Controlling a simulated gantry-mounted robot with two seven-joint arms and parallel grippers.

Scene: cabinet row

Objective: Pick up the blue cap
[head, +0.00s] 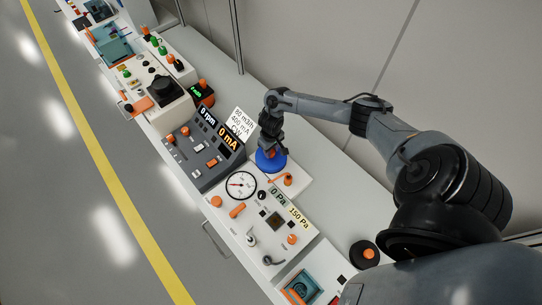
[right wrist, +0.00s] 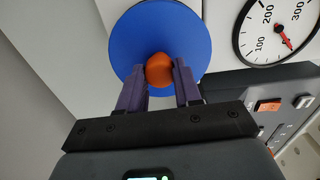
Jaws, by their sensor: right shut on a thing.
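The blue cap (head: 269,162) is a round blue disc with an orange knob in its middle. In the head view it is near the back of the panel row, under my right gripper (head: 271,150). In the right wrist view the blue cap (right wrist: 188,38) shows large, and its orange knob (right wrist: 159,70) is between the two purple fingers of my right gripper (right wrist: 160,77). The fingers are shut on the knob. I cannot tell whether the cap is lifted off the surface under it. My left gripper is not in view.
A round gauge (head: 241,185) is beside the cap, and a grey console (head: 204,150) with displays stands to its left. A black disc with an orange knob (head: 365,254) lies at lower right. A wall runs behind the row; the floor in front is clear.

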